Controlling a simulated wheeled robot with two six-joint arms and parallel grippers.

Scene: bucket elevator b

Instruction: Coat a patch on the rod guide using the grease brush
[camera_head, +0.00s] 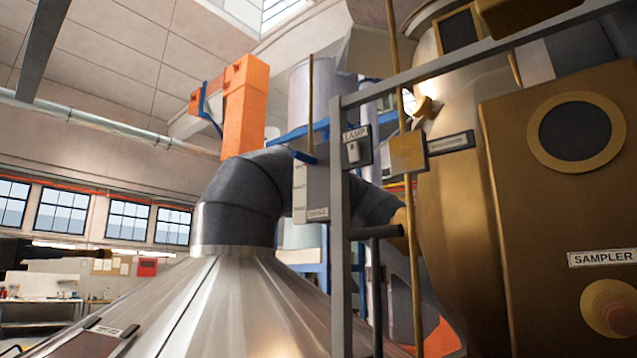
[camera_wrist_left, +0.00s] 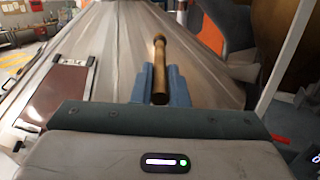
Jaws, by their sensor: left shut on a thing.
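A brass block (camera_head: 408,153) around a vertical brass rod (camera_head: 401,85), likely the rod guide, sits by a grey post, far right of the gripper. My right gripper is not in view.
A large metal cone hood (camera_head: 235,305) with a dark bent duct (camera_head: 240,200) stands between the gripper and the block. A grey post and slanted rail (camera_head: 340,240) stand close to the block. A brass housing labelled SAMPLER (camera_head: 540,220) fills the right.

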